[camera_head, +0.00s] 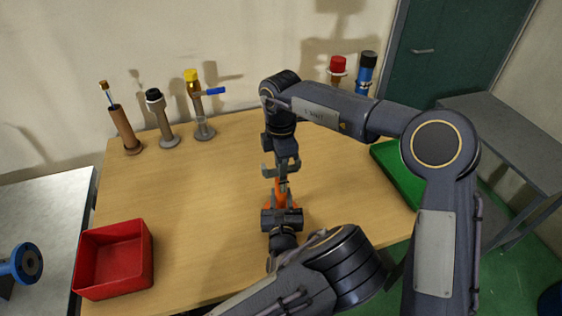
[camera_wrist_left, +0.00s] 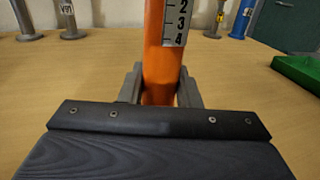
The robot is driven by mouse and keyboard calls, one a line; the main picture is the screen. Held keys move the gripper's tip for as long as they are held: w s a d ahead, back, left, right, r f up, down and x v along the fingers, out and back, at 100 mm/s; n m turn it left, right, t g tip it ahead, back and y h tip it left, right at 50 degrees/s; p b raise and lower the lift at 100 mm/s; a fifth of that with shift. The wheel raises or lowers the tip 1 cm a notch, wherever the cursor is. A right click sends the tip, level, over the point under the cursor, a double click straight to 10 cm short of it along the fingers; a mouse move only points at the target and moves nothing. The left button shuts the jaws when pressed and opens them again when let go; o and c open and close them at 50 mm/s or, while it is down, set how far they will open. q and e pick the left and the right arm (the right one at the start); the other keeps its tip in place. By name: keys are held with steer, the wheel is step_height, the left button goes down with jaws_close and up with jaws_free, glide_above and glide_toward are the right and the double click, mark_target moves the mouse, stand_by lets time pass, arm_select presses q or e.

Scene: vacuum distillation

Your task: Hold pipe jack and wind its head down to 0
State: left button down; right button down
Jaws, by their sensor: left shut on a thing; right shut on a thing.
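The pipe jack is an orange upright column (camera_head: 281,190) on the table, mostly hidden by my arms and grippers in the head view. In the left wrist view the pipe jack (camera_wrist_left: 155,65) carries a pale scale with the marks 2, 3 and 4; its top is cut off. My left gripper (camera_wrist_left: 160,88) is shut around the column, below the scale. In the head view my left gripper (camera_head: 282,210) is low on the jack. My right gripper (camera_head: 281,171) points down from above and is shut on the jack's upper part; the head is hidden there.
A red bin (camera_head: 115,260) stands at the table's front left. Several fittings, including a yellow-topped one (camera_head: 196,105), stand at the back left. A red-capped one (camera_head: 337,70) and a blue one (camera_head: 366,72) stand at the back right. The wooden table's left middle is clear.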

arm_select(q)
steer(key=shift+f, duration=0.2)
arm_select(e)
steer(key=shift+r, duration=0.25)
steer(key=c, duration=1.6)
jaws_free()
arm_select(q)
steer(key=shift+s, duration=0.1)
arm_select(e)
steer(key=o, duration=0.3)
steer(key=shift+f, duration=0.15)
arm_select(q)
steer(key=shift+r, duration=0.1)
arm_select(e)
step_height(320, 180, up, 12)
steer(key=shift+r, duration=0.1)
arm_select(q)
steer(key=c, duration=1)
jaws_free()
steer(key=shift+r, duration=0.1)
